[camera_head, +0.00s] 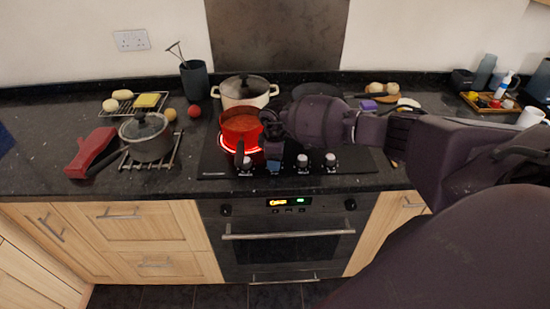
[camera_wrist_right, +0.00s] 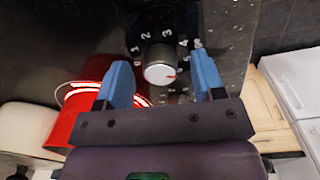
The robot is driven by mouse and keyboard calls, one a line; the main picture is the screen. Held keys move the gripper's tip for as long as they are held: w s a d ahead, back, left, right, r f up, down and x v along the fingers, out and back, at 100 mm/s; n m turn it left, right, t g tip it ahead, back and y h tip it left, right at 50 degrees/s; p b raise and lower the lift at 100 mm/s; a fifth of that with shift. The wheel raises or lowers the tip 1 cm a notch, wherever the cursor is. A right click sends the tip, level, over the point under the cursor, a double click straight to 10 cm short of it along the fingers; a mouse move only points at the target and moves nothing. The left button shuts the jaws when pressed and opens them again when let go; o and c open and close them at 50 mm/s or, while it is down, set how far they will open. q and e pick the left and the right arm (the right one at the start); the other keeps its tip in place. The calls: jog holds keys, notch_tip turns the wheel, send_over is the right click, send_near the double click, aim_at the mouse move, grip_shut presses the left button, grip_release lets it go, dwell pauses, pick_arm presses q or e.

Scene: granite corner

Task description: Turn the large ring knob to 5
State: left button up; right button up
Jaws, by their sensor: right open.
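My right gripper (camera_head: 273,162) reaches in from the right, over the front knob row of the black hob (camera_head: 345,167). In the right wrist view it is open (camera_wrist_right: 160,74), with its two blue fingers on either side of a round dark knob with a silver face (camera_wrist_right: 160,64). I cannot tell whether the fingers touch it. White numbers ring this knob, with 1 to 4 readable. A red mark on its face points to the lower right; the number it points to is unclear. No knob is labelled as the large ring one. My left gripper is out of view.
A red pot (camera_head: 240,122) stands on a glowing red ring beside my right gripper. A cream lidded pot (camera_head: 233,95) is behind it. Other knobs (camera_head: 302,161) sit to the right. A grey lidded pan (camera_head: 146,137) stands on a rack at the left.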

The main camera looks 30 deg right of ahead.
pick_arm(q)
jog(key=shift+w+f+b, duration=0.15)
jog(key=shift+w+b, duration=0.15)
jog(key=shift+b, duration=0.35)
pick_arm(e)
notch_tip(320, 180, up, 10)
jog(key=shift+s+a+r, duration=0.15)
jog(key=shift+a+r, duration=0.05)
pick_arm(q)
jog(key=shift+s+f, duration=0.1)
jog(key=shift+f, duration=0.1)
pick_arm(e)
jog(key=shift+s+f, duration=0.1)
